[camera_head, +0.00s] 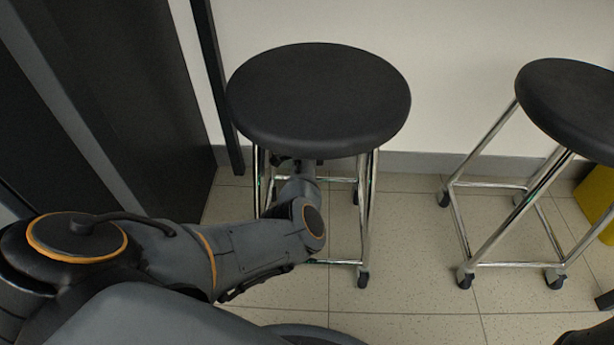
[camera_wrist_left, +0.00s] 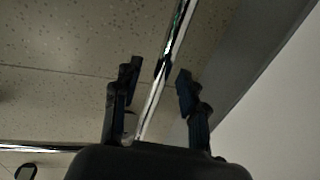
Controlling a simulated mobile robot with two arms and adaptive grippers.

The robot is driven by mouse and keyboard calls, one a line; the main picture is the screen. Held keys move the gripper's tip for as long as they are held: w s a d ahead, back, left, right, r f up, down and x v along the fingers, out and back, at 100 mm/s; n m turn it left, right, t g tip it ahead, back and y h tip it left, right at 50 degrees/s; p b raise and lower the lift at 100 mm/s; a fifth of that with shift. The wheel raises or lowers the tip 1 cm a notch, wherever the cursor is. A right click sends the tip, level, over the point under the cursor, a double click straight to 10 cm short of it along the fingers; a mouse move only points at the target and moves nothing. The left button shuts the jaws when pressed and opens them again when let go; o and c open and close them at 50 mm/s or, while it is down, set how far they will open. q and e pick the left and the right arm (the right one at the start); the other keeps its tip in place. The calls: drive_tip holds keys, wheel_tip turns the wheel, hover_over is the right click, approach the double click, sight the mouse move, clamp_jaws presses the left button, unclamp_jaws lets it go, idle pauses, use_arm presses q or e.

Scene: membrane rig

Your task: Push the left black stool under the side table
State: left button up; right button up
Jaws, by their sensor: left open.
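The left black stool (camera_head: 318,100) stands upright near the wall, with a round black seat and chrome legs on casters. My left arm reaches in from the left, and my left gripper (camera_head: 297,165) is low under the front of the seat, partly hidden by it. In the left wrist view my left gripper (camera_wrist_left: 158,82) is open, with a chrome stool bar (camera_wrist_left: 167,55) running between its two fingers. Whether the fingers touch the bar I cannot tell. I cannot pick out the side table's top; a dark upright post (camera_head: 217,85) stands just left of the stool.
A second black stool (camera_head: 575,105) with chrome legs stands to the right, with clear tiled floor (camera_head: 410,230) between the two. A yellow object (camera_head: 597,200) is at the right edge. A dark panel (camera_head: 140,95) rises on the left. Dark shapes at the lower right corner are unclear.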

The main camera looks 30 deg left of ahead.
use_arm(q)
drive_tip(key=shift+r, duration=0.1)
wheel_tip(320, 180, up, 12)
drive_tip(key=s+d, duration=0.1)
drive_tip(key=s, duration=0.1)
drive_tip(key=shift+d+f, duration=0.15)
drive_tip(key=shift+f, duration=0.05)
idle(0.5)
